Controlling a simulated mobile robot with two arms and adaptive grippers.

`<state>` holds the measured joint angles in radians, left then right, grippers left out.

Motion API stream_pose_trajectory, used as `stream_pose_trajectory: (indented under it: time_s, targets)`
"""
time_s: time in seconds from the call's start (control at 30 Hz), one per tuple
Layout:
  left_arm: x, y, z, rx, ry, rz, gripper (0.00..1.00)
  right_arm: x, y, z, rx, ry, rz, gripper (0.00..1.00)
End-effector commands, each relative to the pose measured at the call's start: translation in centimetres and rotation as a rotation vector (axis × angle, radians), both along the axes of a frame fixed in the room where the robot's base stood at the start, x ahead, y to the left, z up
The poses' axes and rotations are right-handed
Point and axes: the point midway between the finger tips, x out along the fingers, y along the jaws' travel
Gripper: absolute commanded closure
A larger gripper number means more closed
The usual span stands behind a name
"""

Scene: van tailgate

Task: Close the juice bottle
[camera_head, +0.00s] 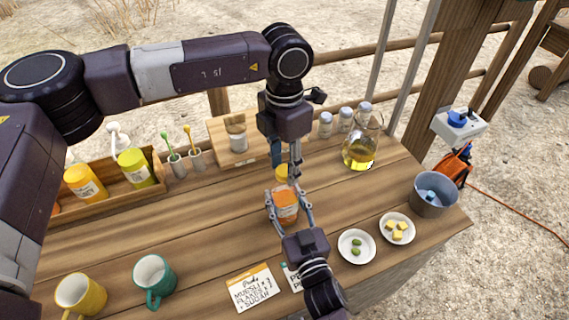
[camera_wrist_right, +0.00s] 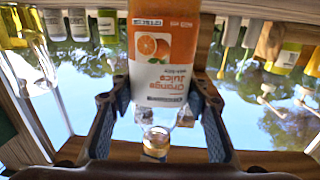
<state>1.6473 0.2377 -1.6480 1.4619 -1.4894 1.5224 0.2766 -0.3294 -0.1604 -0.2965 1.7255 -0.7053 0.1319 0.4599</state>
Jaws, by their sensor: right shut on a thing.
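The orange juice bottle (camera_head: 286,208) stands upright in the middle of the table. My right gripper (camera_head: 290,203) is shut on its body from the near side. In the right wrist view the bottle (camera_wrist_right: 164,45) appears upside down with its orange label between my right gripper's fingers (camera_wrist_right: 157,118). A yellow cap (camera_head: 282,172) shows just above the bottle top; I cannot tell whether it touches the neck. My left gripper (camera_head: 288,172) points down from above at the cap, its fingers close beside it. Whether they grip the cap is unclear.
A glass flask (camera_head: 363,148) with yellow liquid stands at the back right. Two small plates (camera_head: 348,257) and a grey bucket (camera_head: 425,205) are on the right. Mugs (camera_head: 140,275) and a written card (camera_head: 253,288) lie in front. A wooden board (camera_head: 218,148) is behind.

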Motion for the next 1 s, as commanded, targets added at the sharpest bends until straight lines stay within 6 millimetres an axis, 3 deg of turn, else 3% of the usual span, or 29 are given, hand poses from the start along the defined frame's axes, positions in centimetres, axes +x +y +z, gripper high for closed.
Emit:
stream_pose_trajectory:
  time_s: [0.1,0.47,1.0]
  targets:
    - [0.0,0.0,0.0,0.000,0.000,0.001,0.52,0.0,0.0,0.1,0.000,-0.001,0.000,1.00]
    - [0.1,0.0,0.8,-0.002,-0.003,0.002,0.52,0.0,0.0,0.1,0.000,-0.001,0.000,1.00]
    - [0.1,0.0,10.7,-0.001,-0.002,0.002,0.52,0.0,0.0,0.0,0.000,-0.001,0.000,1.00]
